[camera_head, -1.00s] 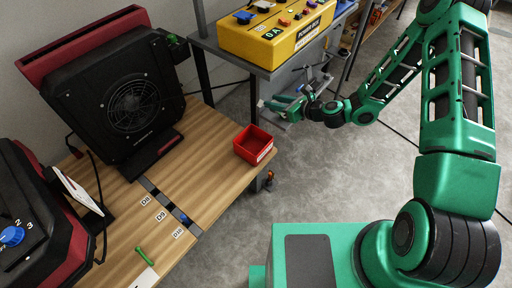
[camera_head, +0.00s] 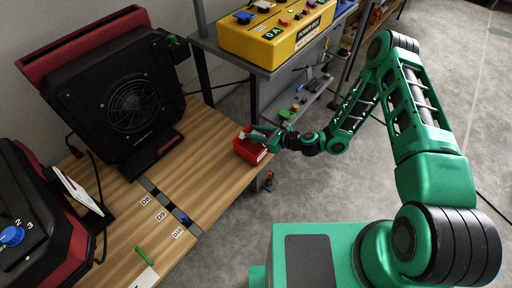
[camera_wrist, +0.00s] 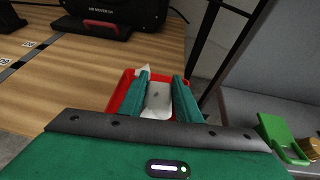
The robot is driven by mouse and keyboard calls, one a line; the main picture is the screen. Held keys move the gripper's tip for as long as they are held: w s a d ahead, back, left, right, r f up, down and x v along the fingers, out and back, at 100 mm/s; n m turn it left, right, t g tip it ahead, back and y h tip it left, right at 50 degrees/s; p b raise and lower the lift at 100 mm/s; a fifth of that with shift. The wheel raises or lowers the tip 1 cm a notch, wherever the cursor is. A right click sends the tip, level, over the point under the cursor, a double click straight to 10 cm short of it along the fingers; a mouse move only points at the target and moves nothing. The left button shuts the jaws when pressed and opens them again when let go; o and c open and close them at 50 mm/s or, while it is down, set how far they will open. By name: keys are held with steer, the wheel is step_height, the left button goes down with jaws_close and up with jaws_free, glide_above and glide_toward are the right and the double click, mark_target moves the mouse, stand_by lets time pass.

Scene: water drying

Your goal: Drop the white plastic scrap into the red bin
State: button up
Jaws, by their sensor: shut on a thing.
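The red bin (camera_head: 250,155) stands at the right edge of the wooden table, with a pale label on its front. My gripper (camera_head: 259,132) is over the bin, fingers reaching across its opening. In the wrist view the two green fingers (camera_wrist: 161,80) are shut on the white plastic scrap (camera_wrist: 157,101), a pale flat piece seen between them. The red bin's rim (camera_wrist: 121,94) shows around the fingers. A small pale tip shows by the left fingertip. The fingers hide part of the bin's inside, and I cannot tell the scrap's exact height above its floor.
A black fan unit (camera_head: 128,105) stands on the wooden table (camera_head: 205,135), left of the bin. A grey shelf cart with a yellow power box (camera_head: 275,32) stands behind. Small green items (camera_wrist: 285,138) lie on its lower shelf. The table left of the bin is clear.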

steer(key=shift+f, duration=0.6)
steer(key=o, duration=1.1)
steer(key=shift+d, duration=0.1)
steer(key=v, duration=1)
steer(key=shift+s+d, duration=0.15)
steer(key=shift+d, duration=0.1)
steer(key=shift+r, duration=0.15)
